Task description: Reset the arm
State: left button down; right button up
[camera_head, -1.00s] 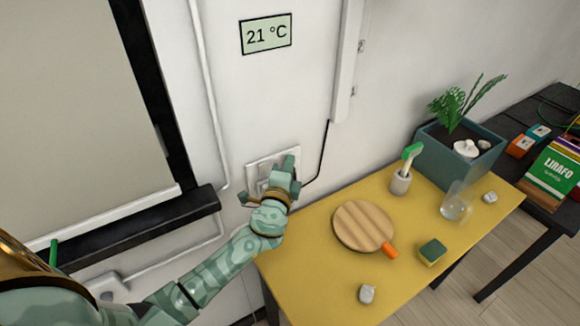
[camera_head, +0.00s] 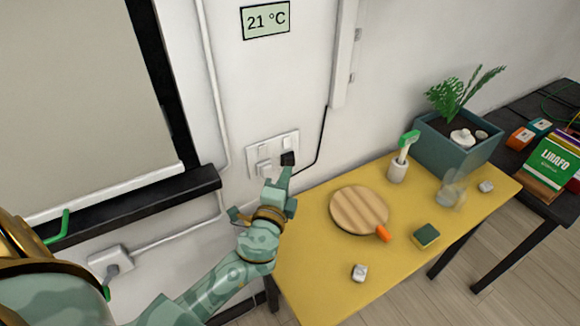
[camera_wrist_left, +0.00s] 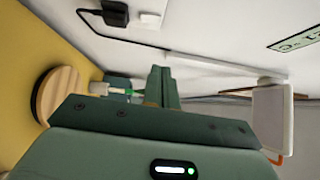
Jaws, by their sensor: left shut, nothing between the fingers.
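My left arm comes in from the lower left in the head view. Its green gripper (camera_head: 284,182) is shut and empty, in front of the wall just below the white wall plate (camera_head: 259,154) and near the back-left corner of the yellow table (camera_head: 318,262). In the left wrist view the closed fingers (camera_wrist_left: 158,86) show together with nothing between them. A black plug (camera_head: 288,158) sits at the right of the plate with a black cord; it also shows in the left wrist view (camera_wrist_left: 114,13), apart from the fingers. My right gripper is not in view.
On the table are a round wooden board (camera_head: 358,209), a sponge (camera_head: 425,237), a holder with a green-headed brush (camera_head: 398,171), a clear glass (camera_head: 449,193) and a planter (camera_head: 440,152). A whiteboard ledge (camera_head: 130,205) juts out at left. The table's front-left is mostly clear.

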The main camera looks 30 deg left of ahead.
pick_arm(q)
jog(key=shift+s, duration=0.45)
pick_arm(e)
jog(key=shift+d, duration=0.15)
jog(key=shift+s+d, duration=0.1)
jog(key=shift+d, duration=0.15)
